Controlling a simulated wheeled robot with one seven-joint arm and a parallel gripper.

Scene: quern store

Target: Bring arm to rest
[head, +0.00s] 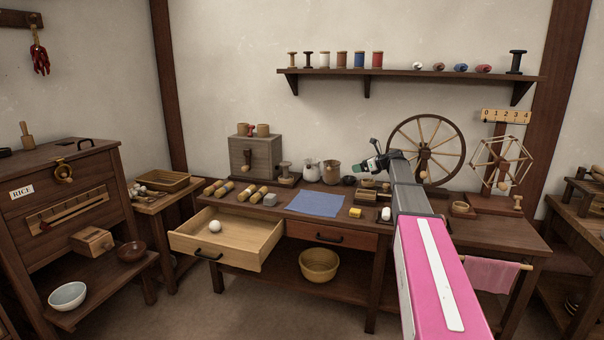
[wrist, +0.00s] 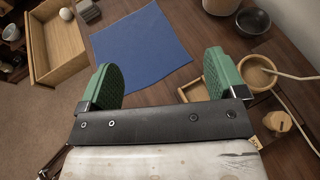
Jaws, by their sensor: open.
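My gripper (wrist: 162,80) is open, with its two green pads wide apart and nothing between them. In the head view my arm reaches out over the right part of the workbench (head: 480,226), and my gripper (head: 373,163) is above the bench near its back, partly turned away. In the wrist view the blue cloth (wrist: 140,45) lies on the bench beyond the pads. It also shows flat on the bench in the head view (head: 317,204).
An open drawer (head: 262,263) holding a white ball (head: 214,226) sticks out at the bench's left front. A spinning wheel (head: 426,150) and a spoked reel (head: 502,163) stand close to my arm. A shelf of spools (head: 410,74) hangs above. Floor at the front left is clear.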

